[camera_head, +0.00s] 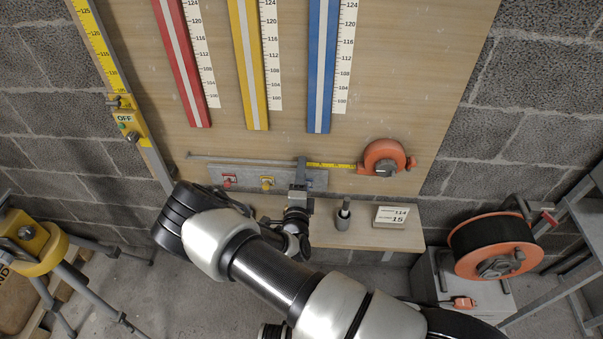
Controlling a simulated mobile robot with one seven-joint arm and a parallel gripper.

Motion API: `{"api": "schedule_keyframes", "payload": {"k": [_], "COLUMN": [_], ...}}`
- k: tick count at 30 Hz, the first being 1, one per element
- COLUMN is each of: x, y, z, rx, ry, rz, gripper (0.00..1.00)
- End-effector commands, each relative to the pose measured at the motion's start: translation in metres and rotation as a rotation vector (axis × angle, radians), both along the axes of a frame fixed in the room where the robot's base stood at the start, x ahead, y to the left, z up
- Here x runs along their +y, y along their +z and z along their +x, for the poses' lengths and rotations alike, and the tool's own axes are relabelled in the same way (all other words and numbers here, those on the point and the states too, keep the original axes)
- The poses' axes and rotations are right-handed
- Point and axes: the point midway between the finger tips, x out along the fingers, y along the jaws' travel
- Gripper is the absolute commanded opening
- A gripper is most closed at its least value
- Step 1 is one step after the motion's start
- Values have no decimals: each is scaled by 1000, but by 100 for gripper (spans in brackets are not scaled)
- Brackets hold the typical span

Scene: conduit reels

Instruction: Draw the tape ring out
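The orange tape measure (384,158) is mounted at the lower right of the wooden board. Its yellow tape (332,165) runs left from the case, roughly level, to my gripper. My gripper (302,164) is at the left end of this tape, in front of the board. The ring at the tape's end cannot be made out, as the fingers cover that spot. The fingers look close together, but I cannot tell whether they are shut on the ring.
A grey plate with a red (229,181) and a yellow piece (267,183) lies behind my gripper. Below, a shelf (372,235) holds a grey cup (343,217) and a number card (391,216). Red, yellow and blue strips hang above. An orange cable reel (495,246) stands at right.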

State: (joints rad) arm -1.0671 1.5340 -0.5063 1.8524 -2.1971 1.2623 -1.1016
Motion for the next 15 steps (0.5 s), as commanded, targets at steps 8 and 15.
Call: {"api": "schedule_keyframes", "payload": {"k": [8, 15], "x": [0, -2], "y": [0, 2], "z": [0, -1], "rx": [0, 0], "ry": [0, 1], "rz": [0, -2], "gripper": [0, 0]}}
